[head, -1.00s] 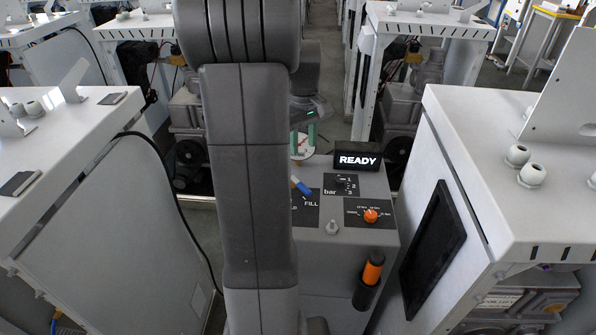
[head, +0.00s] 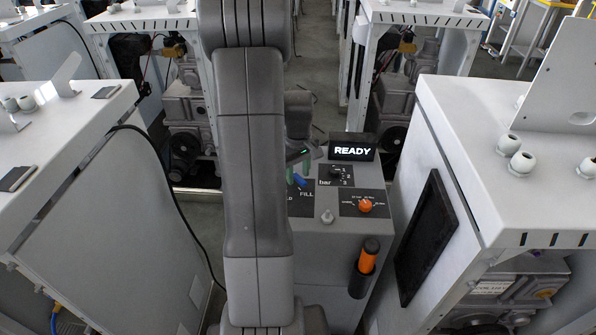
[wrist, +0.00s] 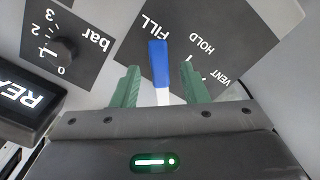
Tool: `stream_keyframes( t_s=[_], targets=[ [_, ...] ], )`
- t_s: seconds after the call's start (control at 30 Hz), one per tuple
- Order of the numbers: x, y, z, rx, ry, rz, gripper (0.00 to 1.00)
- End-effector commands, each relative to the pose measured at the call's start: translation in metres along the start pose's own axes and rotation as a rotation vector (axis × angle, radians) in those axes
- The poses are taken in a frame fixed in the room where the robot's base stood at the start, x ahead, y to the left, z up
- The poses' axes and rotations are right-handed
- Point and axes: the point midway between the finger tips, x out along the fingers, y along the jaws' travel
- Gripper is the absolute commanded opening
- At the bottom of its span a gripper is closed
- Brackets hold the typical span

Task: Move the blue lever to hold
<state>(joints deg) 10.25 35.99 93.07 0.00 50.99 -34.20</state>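The blue lever (wrist: 158,62) has a blue handle and a pale stem. In the wrist view its handle points toward the FILL label, with HOLD and VENT off to the right. It also shows in the head view (head: 300,181), partly hidden by my gripper. My gripper (wrist: 159,72) has green fingers and is open. In the wrist view the lever lies between the two fingers, with a gap on each side. No contact shows.
A bar dial (wrist: 65,50) sits beside the lever's plate. The lit READY display (head: 352,150) stands at the panel's back. An orange knob (head: 366,206) and a grey knob (head: 327,217) are nearby. An orange-handled tool (head: 368,252) hangs on the front. White cabinets flank the panel.

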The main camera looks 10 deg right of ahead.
Motion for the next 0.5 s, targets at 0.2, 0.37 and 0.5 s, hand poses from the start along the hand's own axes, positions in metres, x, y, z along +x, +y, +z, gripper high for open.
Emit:
stream_keyframes(
  t_s=[0.2,0.37,0.5],
  targets=[
    [-0.0001,0.0001,-0.0001,0.000,0.000,0.000,0.34],
    [-0.0003,0.0001,-0.0001,0.000,0.001,0.000,0.03],
    [-0.0004,0.0001,-0.0002,0.000,0.001,0.001,0.00]
  ],
)
